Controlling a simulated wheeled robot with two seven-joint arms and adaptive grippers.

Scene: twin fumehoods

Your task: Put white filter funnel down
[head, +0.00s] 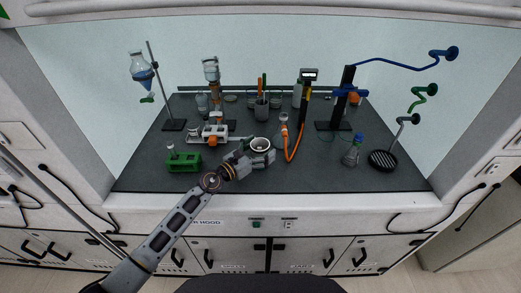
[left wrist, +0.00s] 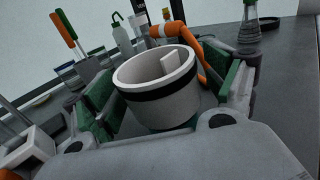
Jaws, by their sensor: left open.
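The white filter funnel (head: 260,145) is a short wide white cup near the front middle of the dark worktop. In the left wrist view the funnel (left wrist: 152,98) shows a black band below its rim and a pale upright piece inside. It looks upright relative to the worktop; its base is hidden, so contact below is not visible. My left gripper (head: 257,156) is open around the funnel. In the left wrist view its green-padded fingers (left wrist: 172,88) stand on either side of the funnel, with a gap at least on the right. My right gripper is out of view.
A flask with an orange hose (head: 283,139) stands close to the right of the funnel. A green block (head: 183,162) and a white-and-orange device (head: 214,133) lie to the left. A conical flask (head: 352,153) stands farther right. The front worktop between funnel and conical flask is clear.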

